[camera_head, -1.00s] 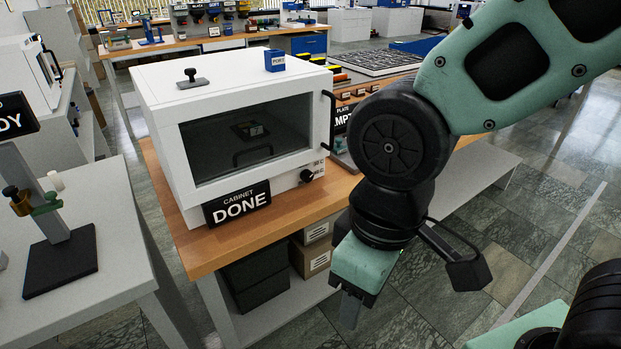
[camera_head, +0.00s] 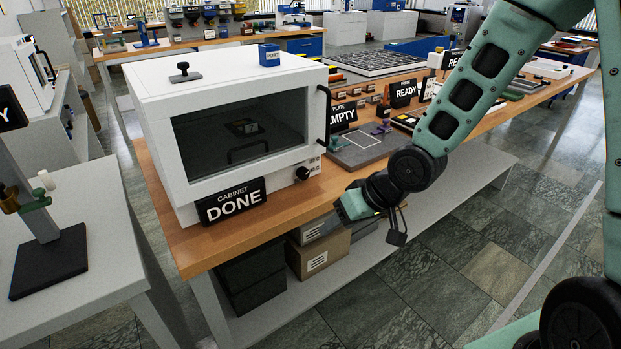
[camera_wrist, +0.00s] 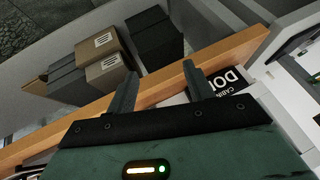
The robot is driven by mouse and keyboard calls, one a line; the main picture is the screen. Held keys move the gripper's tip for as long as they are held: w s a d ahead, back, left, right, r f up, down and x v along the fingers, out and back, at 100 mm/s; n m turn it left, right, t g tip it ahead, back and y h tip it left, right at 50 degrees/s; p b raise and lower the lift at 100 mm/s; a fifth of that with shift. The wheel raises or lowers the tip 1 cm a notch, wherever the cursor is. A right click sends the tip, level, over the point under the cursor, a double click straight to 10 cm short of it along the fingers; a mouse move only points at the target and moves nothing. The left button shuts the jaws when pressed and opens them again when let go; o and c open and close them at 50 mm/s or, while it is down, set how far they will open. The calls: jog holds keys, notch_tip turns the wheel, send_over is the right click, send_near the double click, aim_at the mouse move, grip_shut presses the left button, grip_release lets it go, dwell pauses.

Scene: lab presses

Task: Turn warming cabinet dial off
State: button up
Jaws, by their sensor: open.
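The white warming cabinet (camera_head: 150,110) stands on the wooden bench, its dark glass door closed. Its black dial (camera_head: 302,173) is at the lower right of the front, beside small panel markings. A black sign (camera_head: 231,202) reading "CABINET DONE" stands before the cabinet; it also shows, cut off and tilted, in the wrist view (camera_wrist: 226,85). My gripper (camera_head: 340,212) is right of and below the dial, by the bench's front edge, apart from the cabinet. In the wrist view, its two fingers (camera_wrist: 158,85) are apart with nothing between them. The dial cannot be made out there.
The wooden bench top (camera_head: 200,250) has a clear strip in front of the cabinet. Cardboard boxes (camera_head: 318,256) sit on the shelf below. A grey plate pad (camera_head: 358,148) and an "EMPTY" sign (camera_head: 339,117) lie right of the cabinet. A black door handle (camera_head: 327,110) sticks out at the cabinet's right.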

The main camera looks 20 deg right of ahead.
jog(key=w+d+f+m+t+y, duration=0.1)
jog(key=w+d+m+t+y, duration=0.1)
jog(key=w+d+t, duration=0.15)
jog(key=m+t+y+b, duration=0.1)
jog(key=m+t+y, duration=0.1)
jog(key=m+t, duration=0.2)
send_near(306, 174)
jog(key=p+x, duration=0.1)
jog(key=x, duration=0.7)
jog(key=shift+w+a, duration=0.15)
jog(key=shift+w, duration=0.15)
jog(key=shift+c, duration=0.3)
jog(key=c, duration=0.9)
